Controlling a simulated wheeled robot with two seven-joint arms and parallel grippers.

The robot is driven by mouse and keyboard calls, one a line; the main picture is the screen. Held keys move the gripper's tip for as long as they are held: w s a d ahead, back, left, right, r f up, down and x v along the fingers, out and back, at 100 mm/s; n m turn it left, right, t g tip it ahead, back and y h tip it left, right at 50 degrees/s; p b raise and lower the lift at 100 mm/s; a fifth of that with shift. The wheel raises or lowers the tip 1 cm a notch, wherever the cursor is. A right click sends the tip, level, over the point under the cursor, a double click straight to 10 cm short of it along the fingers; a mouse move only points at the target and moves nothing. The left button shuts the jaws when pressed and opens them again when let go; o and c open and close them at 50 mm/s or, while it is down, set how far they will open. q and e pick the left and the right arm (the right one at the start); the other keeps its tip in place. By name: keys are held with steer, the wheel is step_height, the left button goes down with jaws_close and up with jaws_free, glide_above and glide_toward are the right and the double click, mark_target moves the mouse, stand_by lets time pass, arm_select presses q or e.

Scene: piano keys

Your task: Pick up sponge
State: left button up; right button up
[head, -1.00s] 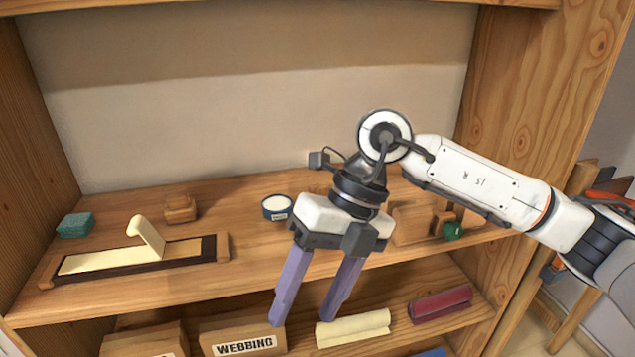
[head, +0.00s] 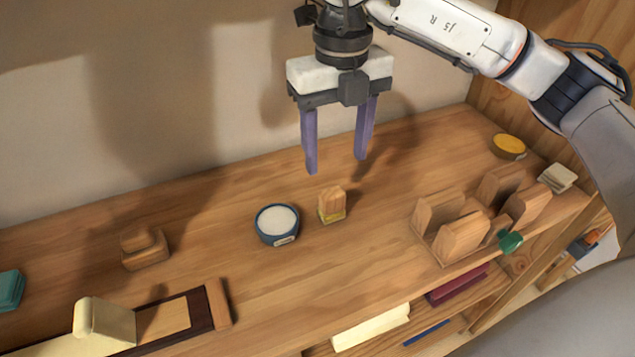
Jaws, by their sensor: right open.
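My right gripper (head: 336,165) is open and empty, its two purple fingers pointing down above the shelf. Below its fingertips stands a small wooden block with a yellow base (head: 332,206). No object is plainly recognisable as the sponge. A teal block (head: 10,290) at the far left edge, partly cut off, and a yellow round piece (head: 508,147) at the back right are other soft-looking candidates; I cannot tell which is the sponge. My left gripper is not in view.
A blue bowl with white contents (head: 277,224) stands left of the small block. A wooden block (head: 144,248) and a dark-framed board (head: 205,315) are at left. The back wall is close behind the gripper.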

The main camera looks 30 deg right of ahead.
mark_target(333, 191)
steer(key=f, duration=0.3)
steer(key=shift+s+f, duration=0.3)
steer(key=shift+s, duration=0.1)
steer(key=f, duration=0.3)
steer(key=f+p, duration=0.1)
steer(key=f, duration=0.1)
steer(key=shift+w+a+f, duration=0.2)
steer(key=shift+a+f, duration=0.1)
steer(key=shift+f, duration=0.05)
steer(key=c, duration=1.1)
steer(key=shift+c, duration=0.2)
steer(key=shift+r, duration=0.1)
